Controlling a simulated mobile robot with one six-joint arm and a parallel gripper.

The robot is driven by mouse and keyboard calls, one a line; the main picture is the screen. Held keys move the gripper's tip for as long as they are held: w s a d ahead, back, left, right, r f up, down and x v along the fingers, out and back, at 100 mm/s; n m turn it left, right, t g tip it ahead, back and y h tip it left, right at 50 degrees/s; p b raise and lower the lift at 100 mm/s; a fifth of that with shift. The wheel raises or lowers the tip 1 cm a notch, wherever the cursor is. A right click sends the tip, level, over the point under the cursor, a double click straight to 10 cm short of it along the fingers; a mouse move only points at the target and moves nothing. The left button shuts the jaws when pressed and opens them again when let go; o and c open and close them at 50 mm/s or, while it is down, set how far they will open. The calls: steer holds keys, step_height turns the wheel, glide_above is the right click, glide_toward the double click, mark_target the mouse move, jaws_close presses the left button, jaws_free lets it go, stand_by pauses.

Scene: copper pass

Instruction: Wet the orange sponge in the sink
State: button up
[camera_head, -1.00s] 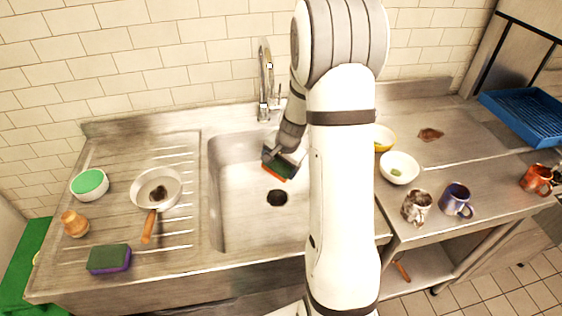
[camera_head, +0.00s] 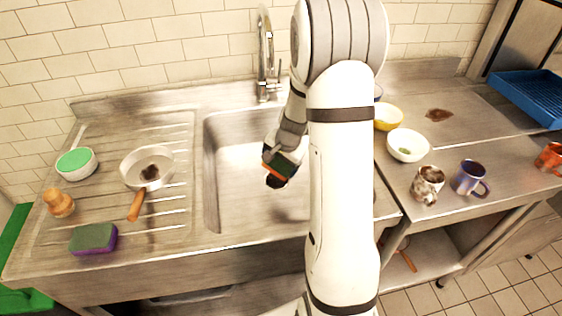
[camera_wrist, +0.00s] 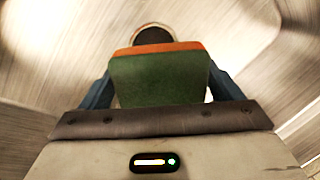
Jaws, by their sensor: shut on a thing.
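The orange sponge (camera_head: 279,166) has a dark green scouring side and an orange layer. My gripper (camera_head: 272,153) is shut on it and holds it inside the sink (camera_head: 226,205), above the basin floor. In the wrist view the sponge (camera_wrist: 160,78) sits between the two blue-grey fingers, green side toward the camera and orange edge at the far side. The dark drain (camera_head: 275,182) shows just below the sponge, partly hidden by it. The chrome faucet (camera_head: 266,60) stands at the back of the sink; I cannot tell whether water runs.
On the left drainboard are a green-topped bowl (camera_head: 77,162), a wooden shaker (camera_head: 59,203), a dirty pan (camera_head: 147,168) and a purple-green sponge (camera_head: 93,239). Bowls (camera_head: 407,145), mugs (camera_head: 468,178) and a blue rack (camera_head: 528,98) stand on the right. My arm hides the sink's right part.

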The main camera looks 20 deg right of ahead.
mark_target(279, 163)
steer(key=shift+r, duration=0.15)
stand_by(0.4)
step_height(279, 163, up, 12)
steer(key=p, duration=0.9)
stand_by(2.3)
step_height(279, 163, up, 4)
steer(key=p, duration=0.3)
steer(key=shift+s, duration=0.15)
stand_by(0.6)
